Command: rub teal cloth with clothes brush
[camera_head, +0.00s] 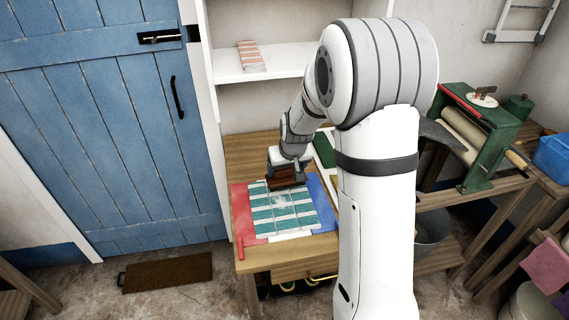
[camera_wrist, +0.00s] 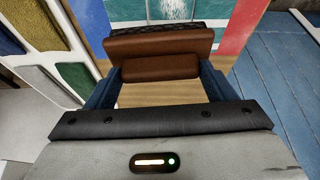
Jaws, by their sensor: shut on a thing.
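The teal cloth (camera_head: 266,214), striped teal and white, lies flat on the table. A pale whitish patch (camera_head: 281,202) shows near its middle. My gripper (camera_head: 288,168) is over the cloth's far edge, pointing down. It is shut on the brown clothes brush (camera_head: 287,180). In the wrist view the brush (camera_wrist: 160,43) sits between the dark blue fingers of my gripper (camera_wrist: 162,72), with its dark bristle side facing away. A strip of the cloth (camera_wrist: 126,10) shows beyond it. I cannot tell whether the bristles touch the cloth.
A red area (camera_head: 239,207) lies left of the cloth and a blue one (camera_head: 321,197) right, on the wooden table (camera_head: 244,151). A folded striped cloth (camera_head: 250,56) is on the shelf above. A green wringer (camera_head: 481,136) and a blue tub (camera_head: 553,153) stand at right.

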